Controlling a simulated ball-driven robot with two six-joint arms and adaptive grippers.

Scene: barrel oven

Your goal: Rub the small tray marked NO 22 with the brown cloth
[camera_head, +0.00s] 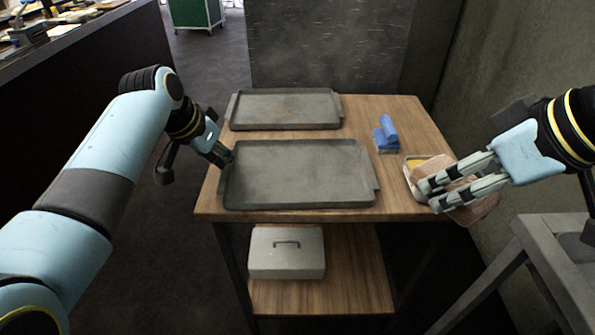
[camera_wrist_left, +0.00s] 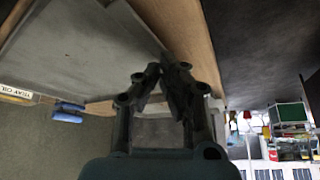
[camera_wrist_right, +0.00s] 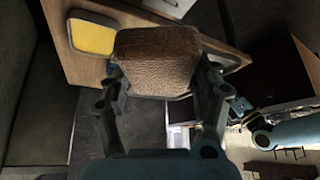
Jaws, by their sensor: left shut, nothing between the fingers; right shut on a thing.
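Two flat grey trays lie on the wooden table: a nearer one (camera_head: 300,175) and a slightly smaller one behind it (camera_head: 285,108). No NO 22 marking is legible on either. My left gripper (camera_head: 228,156) is shut and empty at the left rim of the nearer tray; in the left wrist view its fingertips (camera_wrist_left: 165,72) are close to the tray edge, and contact cannot be told. My right gripper (camera_head: 432,196) is shut on the brown cloth (camera_head: 478,209), a thick folded pad, at the table's right edge.
A shallow white dish with a yellow pad (camera_wrist_right: 92,38) sits under and beside the cloth. A pale lidded box (camera_head: 287,262) is on the lower shelf. A grey metal stand (camera_head: 555,235) is at right.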

